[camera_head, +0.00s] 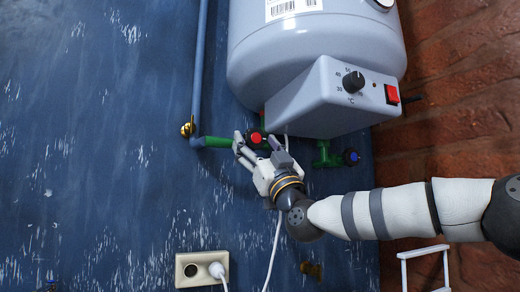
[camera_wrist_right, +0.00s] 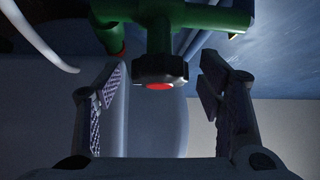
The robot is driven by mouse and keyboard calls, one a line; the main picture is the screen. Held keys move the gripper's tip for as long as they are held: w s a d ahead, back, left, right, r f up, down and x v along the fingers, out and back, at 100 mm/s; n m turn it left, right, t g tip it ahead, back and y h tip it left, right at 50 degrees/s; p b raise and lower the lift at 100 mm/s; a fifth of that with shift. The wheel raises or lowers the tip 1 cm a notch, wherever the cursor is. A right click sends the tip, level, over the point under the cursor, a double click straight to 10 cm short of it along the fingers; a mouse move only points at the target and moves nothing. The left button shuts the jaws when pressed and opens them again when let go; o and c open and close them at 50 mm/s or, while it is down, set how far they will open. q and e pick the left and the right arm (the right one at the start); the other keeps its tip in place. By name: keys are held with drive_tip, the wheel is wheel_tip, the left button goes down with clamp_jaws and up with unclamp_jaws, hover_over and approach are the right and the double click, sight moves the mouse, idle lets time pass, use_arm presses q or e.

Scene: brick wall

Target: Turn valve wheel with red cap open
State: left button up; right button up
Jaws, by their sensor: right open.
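The valve wheel with the red cap (camera_head: 256,138) sits on a green pipe fitting under the grey boiler. In the right wrist view the black wheel (camera_wrist_right: 160,73) hangs below the green pipe, its red cap facing down. My right gripper (camera_head: 245,144) is at the wheel in the head view. In the right wrist view its open fingers (camera_wrist_right: 160,90) stand on both sides of the wheel, with a gap on each side. The gripper holds nothing. My left gripper is in neither view.
The grey boiler (camera_head: 315,55) hangs above, with its control box (camera_head: 320,98) close to the gripper. A blue-capped valve (camera_head: 350,157) is to the right. A wall socket (camera_head: 201,269) with a plug and white cable (camera_head: 274,245) is below. Blue wall left of the gripper is mostly clear.

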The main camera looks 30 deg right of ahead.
drive_tip(key=v, duration=1.1)
drive_tip(key=shift+s+f, duration=0.2)
drive_tip(key=shift+s, duration=0.15)
drive_tip(key=shift+d, duration=0.1)
